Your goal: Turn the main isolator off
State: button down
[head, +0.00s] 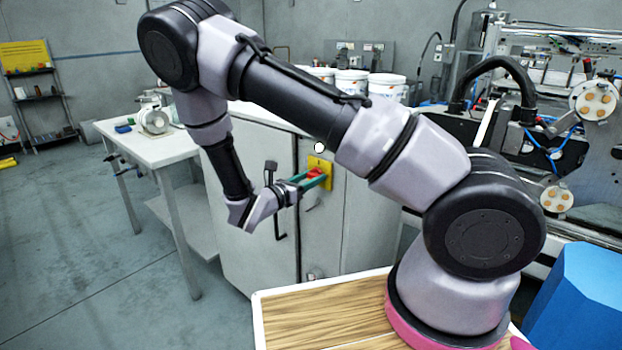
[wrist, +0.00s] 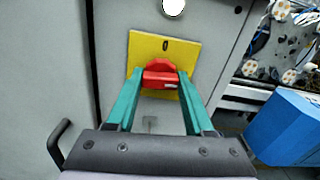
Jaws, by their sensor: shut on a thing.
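The main isolator is a red rotary handle (wrist: 161,78) on a yellow plate (wrist: 188,50), fixed to a grey cabinet door. A dark mark like a "0" shows at the top of the plate. In the head view the red handle (head: 315,173) and yellow plate (head: 327,181) are partly hidden by my gripper. My gripper (wrist: 158,82) has two green fingers, shut on the red handle from both sides. It also shows in the head view (head: 314,178), reaching the plate from the left. The handle's turn position is hard to tell.
The grey cabinet (head: 350,225) has a dark door handle (wrist: 60,140) left of the isolator and a white round part (wrist: 173,6) above it. White buckets (head: 387,88) stand on top. A white table (head: 140,150) is at left. A blue box (head: 580,300) is at lower right.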

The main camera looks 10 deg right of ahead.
jog(key=n, duration=0.8)
jog(key=shift+n, duration=0.4)
jog(key=n, duration=0.4)
jog(key=shift+n, duration=2)
jog(key=shift+c, duration=1.4)
grip_release()
jog(key=shift+a, duration=0.1)
